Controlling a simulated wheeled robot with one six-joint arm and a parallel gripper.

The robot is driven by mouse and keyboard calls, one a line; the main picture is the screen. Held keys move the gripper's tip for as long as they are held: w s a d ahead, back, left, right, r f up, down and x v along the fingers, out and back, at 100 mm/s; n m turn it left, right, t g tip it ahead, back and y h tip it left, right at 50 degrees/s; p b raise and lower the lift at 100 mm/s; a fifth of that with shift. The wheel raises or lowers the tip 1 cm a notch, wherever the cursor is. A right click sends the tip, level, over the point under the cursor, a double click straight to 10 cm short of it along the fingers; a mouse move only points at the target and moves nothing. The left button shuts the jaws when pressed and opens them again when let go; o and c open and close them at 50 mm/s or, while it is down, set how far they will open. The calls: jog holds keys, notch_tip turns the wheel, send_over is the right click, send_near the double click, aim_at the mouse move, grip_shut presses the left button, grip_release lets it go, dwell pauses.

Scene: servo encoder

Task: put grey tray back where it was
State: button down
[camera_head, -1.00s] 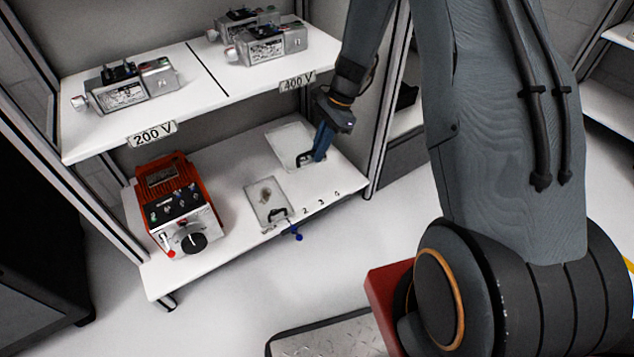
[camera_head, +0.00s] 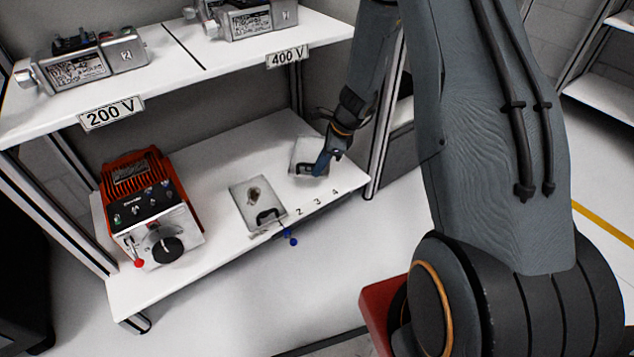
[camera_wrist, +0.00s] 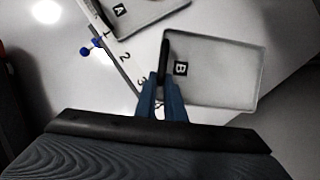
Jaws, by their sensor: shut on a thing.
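A flat grey tray marked B (camera_wrist: 225,90) fills the right of the wrist view. In the head view the tray (camera_head: 303,150) is over the right part of the lower shelf, partly covered by my gripper. My gripper (camera_wrist: 163,78) is shut on the tray's dark handle, at its edge nearest the shelf front. My gripper also shows in the head view (camera_head: 312,170). I cannot tell whether the tray touches the shelf. A second grey tray, marked A (camera_head: 245,207), lies to its left with a small item on it.
The lower shelf (camera_head: 215,165) has printed numbers along its front edge. A blue-knobbed piece (camera_head: 292,240) sticks out at that edge. An orange power unit (camera_head: 150,210) stands at the left. The upper shelf (camera_head: 160,65), labelled 200 V and 400 V, holds several metal units.

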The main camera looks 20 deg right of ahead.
aim_at(321, 177)
notch_tip(321, 177, down, 7)
jog(key=b, duration=0.3)
jog(key=shift+r, duration=0.1)
jog(key=c, duration=1.8)
grip_release()
jog(key=shift+c, duration=0.2)
